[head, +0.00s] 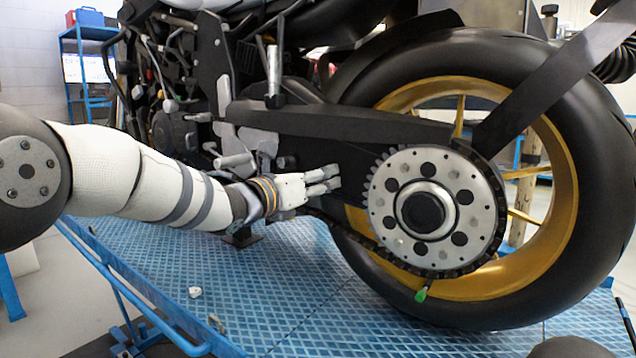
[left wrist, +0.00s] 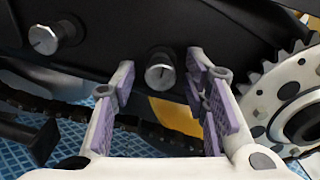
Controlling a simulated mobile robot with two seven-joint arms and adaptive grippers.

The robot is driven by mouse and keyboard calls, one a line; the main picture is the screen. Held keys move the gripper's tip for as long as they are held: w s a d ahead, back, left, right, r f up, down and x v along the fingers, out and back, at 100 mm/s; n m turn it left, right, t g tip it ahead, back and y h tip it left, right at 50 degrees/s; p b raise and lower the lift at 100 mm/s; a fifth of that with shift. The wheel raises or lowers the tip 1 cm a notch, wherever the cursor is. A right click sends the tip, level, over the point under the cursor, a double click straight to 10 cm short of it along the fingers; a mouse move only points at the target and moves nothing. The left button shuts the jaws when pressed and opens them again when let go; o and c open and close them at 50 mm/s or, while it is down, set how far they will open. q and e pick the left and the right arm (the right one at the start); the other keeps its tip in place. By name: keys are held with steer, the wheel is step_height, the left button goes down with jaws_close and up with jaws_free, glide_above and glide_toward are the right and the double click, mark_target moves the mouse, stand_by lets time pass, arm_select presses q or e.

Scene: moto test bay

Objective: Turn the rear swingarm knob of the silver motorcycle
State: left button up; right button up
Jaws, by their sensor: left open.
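The rear swingarm knob (left wrist: 160,72) is a short round silver knob with a slotted face on the black swingarm (head: 365,128). In the left wrist view it sits between the two fingers of my left gripper (left wrist: 161,84). The fingers are open, with a visible gap on each side of the knob. In the head view my left gripper (head: 332,179) reaches the swingarm just left of the sprocket, and its fingers hide the rear knob. A second, similar front knob (left wrist: 58,36) lies to the left; it also shows in the head view (head: 286,162). My right gripper is not in view.
The silver toothed sprocket (head: 400,235) and chain stand close right of my left gripper, in front of the rear wheel (head: 575,120). A footpeg (head: 235,161) juts out above my left wrist. The blue lift platform (head: 275,300) lies below, with small objects near its edge.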

arm_select(q)
steer(key=shift+w+d+r, duration=0.15)
steer(key=shift+w+r, duration=0.05)
steer(key=shift+w, duration=0.05)
steer(key=shift+c, duration=0.2)
jaws_close()
steer(key=shift+n, duration=0.3)
